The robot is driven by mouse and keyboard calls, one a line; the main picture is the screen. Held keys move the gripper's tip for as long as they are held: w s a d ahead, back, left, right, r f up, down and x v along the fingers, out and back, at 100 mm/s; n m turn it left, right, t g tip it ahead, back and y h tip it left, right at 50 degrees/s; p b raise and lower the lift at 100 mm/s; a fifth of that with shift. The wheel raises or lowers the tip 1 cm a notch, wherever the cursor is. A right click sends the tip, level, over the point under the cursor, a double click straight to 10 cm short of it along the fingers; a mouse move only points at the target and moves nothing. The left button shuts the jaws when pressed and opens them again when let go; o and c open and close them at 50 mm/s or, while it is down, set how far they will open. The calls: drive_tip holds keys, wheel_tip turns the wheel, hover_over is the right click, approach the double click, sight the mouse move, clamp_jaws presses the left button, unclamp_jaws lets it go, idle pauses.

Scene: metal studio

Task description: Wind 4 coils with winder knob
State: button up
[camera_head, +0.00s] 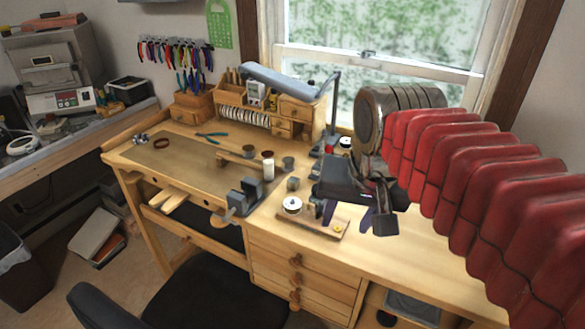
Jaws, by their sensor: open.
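A small winder on a wooden base (312,222) stands near the front edge of the workbench, right of centre. A white round spool (293,205) sits at its left end, and a small yellow piece (338,229) at its right end. I cannot tell which part is the winder knob. My gripper (348,215) hangs over the right part of the winder, with two purplish fingers apart and pointing down. Nothing shows between them. Its dark body hides part of the bench behind, and I cannot tell whether a finger touches the winder.
A grey vise (243,196) stands left of the winder. Small cups and a white bottle (268,165) stand behind it. A wooden organizer (270,112) and lamp are at the back by the window. The bench top right of my gripper (430,235) is clear.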

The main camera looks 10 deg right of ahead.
drive_tip(key=s+f+n+t, duration=0.1)
drive_tip(key=s+f+n, duration=0.2)
drive_tip(key=s+f, duration=0.3)
drive_tip(key=shift+s+f+n, duration=0.25)
drive_tip(key=shift+f+n, duration=0.05)
drive_tip(key=shift+f, duration=0.2)
drive_tip(key=shift+c, duration=0.2)
